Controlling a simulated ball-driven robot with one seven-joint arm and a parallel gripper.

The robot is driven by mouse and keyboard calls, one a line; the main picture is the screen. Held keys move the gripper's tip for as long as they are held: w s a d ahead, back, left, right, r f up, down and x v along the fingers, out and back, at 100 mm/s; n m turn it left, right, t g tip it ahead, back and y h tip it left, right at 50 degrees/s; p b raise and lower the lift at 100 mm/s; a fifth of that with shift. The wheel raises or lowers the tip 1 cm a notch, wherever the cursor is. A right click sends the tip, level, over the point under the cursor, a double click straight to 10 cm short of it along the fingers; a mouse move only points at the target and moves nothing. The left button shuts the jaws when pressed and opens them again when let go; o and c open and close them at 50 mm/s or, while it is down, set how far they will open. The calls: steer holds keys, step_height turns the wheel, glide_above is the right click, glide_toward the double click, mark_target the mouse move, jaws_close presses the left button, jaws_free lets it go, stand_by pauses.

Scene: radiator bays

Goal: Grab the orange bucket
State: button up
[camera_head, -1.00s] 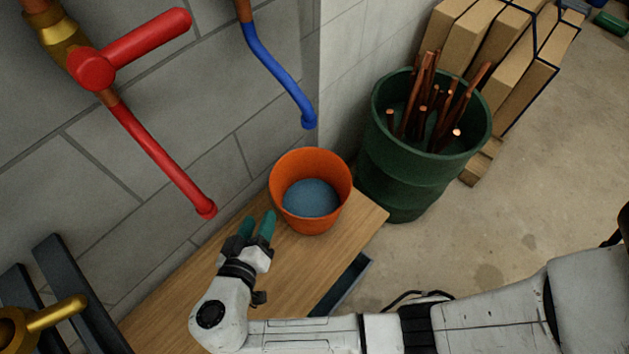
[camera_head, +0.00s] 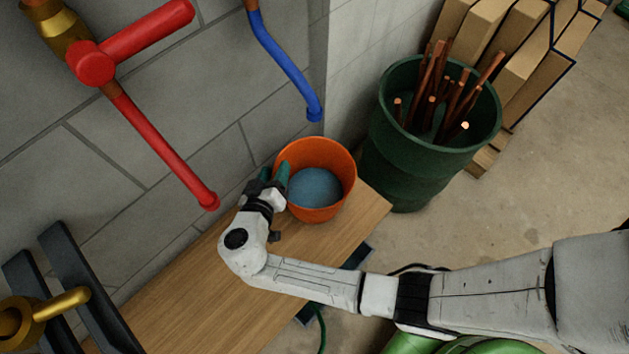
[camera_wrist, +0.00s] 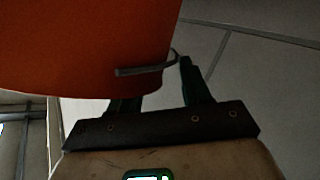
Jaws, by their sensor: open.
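The orange bucket (camera_head: 315,153) stands upright on the wooden bench, with blue-grey contents inside. My gripper (camera_head: 274,172) is open at the bucket's left side. Its teal fingers overlap the left rim in the head view; I cannot tell whether they touch it. In the wrist view the bucket's orange wall (camera_wrist: 85,45) fills the upper left, with a thin grey handle part (camera_wrist: 145,70) near its lower edge. The open gripper (camera_wrist: 160,80) shows there with its left finger partly hidden by the bucket and its right finger just beside the wall.
The wooden bench (camera_head: 190,300) has bare room in front. A green barrel (camera_head: 400,165) with copper pipes stands to the right. A red pipe (camera_head: 160,150) and a blue pipe (camera_head: 285,68) hang along the block wall behind. Wooden beams (camera_head: 530,70) lie at upper right.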

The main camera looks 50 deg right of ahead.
steer(key=shift+w+d+f, duration=0.2)
steer(key=shift+w+d, duration=0.05)
steer(key=shift+d, duration=0.15)
jaws_close()
steer(key=shift+s, duration=0.1)
stand_by(1.1)
